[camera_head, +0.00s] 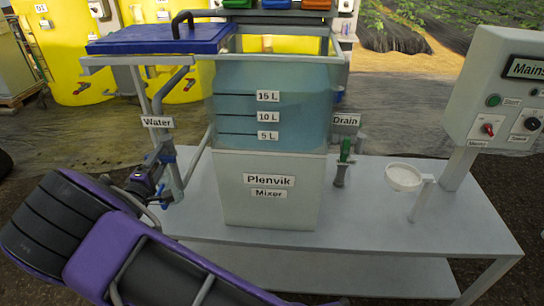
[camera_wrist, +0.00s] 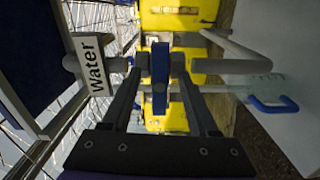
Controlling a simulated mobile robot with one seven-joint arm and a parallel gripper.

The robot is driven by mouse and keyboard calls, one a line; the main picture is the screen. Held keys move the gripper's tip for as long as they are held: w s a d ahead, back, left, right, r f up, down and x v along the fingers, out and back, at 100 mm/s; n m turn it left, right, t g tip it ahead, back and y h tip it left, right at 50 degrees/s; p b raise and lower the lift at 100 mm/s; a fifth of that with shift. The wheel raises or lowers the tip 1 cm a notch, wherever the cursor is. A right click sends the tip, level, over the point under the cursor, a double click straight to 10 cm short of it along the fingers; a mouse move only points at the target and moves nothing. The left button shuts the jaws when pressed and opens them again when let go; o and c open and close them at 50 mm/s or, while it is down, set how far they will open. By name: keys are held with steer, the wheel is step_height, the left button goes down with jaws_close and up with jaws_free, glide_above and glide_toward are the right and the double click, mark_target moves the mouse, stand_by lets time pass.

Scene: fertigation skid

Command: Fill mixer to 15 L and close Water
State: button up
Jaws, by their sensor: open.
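The Plenvik mixer (camera_head: 268,190) is a clear-topped tank on the bench, marked 5 L, 10 L and 15 L. It holds bluish water (camera_head: 295,120); its front surface edge seems close to the 15 L line, but the exact level is hard to tell. The Water label (camera_head: 157,122) hangs on the pipe left of the tank and also shows in the wrist view (camera_wrist: 92,67). My gripper (camera_head: 158,178) is at the Water valve below it. In the wrist view the open fingers (camera_wrist: 160,85) stand either side of the blue valve handle (camera_wrist: 160,76); contact is unclear.
The Drain valve (camera_head: 345,155) with a green handle is right of the tank. A blue lid (camera_head: 160,38) sits upper left. The bench's right front is clear.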

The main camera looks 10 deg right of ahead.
steer(key=v, duration=0.6)
steer(key=shift+s, duration=0.25)
steer(key=shift+r, duration=0.1)
stand_by(1.1)
